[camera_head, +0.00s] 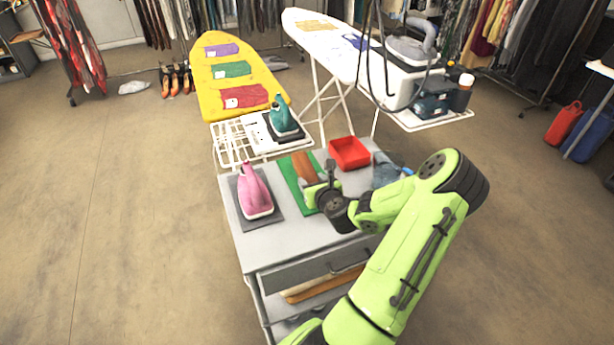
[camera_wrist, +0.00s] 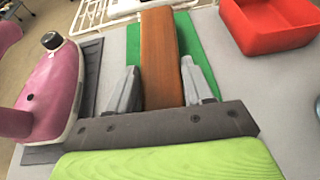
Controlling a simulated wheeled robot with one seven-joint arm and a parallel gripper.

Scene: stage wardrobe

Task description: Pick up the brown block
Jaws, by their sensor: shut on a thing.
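The brown block (camera_wrist: 161,55) is a long wooden piece over a green mat (camera_wrist: 201,52) on the grey cabinet top. In the wrist view it runs up the picture between the two fingers of my gripper (camera_wrist: 160,88), which is shut on it. In the head view the block (camera_head: 303,166) shows in part; its near end is hidden by my gripper (camera_head: 318,190). I cannot tell whether the block touches the mat.
A pink iron (camera_head: 254,192) stands on a dark pad to the left. A red tray (camera_head: 349,153) stands to the right. Behind are a teal iron (camera_head: 281,117) and a yellow ironing board (camera_head: 217,53). The grey cabinet top (camera_head: 290,237) is bare at the front.

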